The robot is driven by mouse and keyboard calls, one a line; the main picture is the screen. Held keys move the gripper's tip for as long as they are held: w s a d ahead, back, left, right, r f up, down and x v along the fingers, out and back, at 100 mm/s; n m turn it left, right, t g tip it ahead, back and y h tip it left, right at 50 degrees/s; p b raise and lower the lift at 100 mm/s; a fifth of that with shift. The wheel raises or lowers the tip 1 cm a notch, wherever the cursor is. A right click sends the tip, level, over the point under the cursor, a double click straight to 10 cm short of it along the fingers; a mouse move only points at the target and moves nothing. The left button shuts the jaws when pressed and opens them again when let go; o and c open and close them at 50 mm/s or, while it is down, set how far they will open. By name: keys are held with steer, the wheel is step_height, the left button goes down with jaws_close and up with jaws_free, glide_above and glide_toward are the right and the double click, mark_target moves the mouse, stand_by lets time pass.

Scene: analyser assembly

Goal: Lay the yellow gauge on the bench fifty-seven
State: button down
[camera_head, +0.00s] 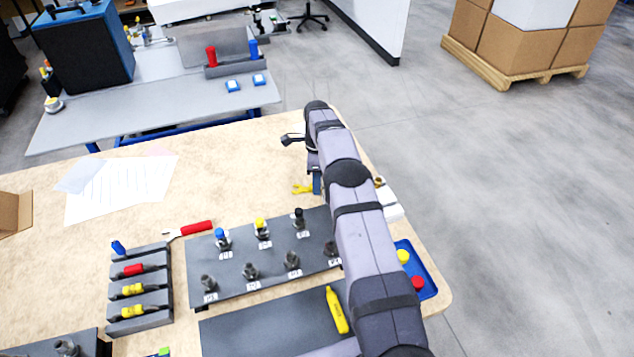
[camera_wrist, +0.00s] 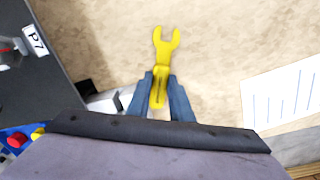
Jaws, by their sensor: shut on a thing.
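The yellow gauge (camera_wrist: 165,52) is a flat piece with a forked, open end. In the wrist view its handle is between the two blue fingers of my gripper (camera_wrist: 161,92), which is shut on it. In the head view the gauge (camera_head: 302,188) shows beside the fingertips of my gripper (camera_head: 316,184), near the right part of the wooden bench (camera_head: 235,155). It is over bare bench surface, past the dark board with pegs. I cannot tell whether it touches the bench or hangs just above it. No number fifty-seven is readable.
A dark board (camera_head: 238,285) with labelled pegs stands left of my arm. A yellow marker-like tool (camera_head: 337,310) lies on a dark mat. A blue tray (camera_head: 425,275) with coloured caps is right of my arm. Papers (camera_head: 125,190) lie left.

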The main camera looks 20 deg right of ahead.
steer(key=shift+f, duration=0.25)
steer(key=c, duration=1.5)
jaws_free()
steer(key=shift+r, duration=0.2)
step_height(320, 180, up, 7)
steer(key=shift+f+b, duration=0.2)
steer(key=shift+b, duration=0.75)
steer(key=shift+r, duration=0.25)
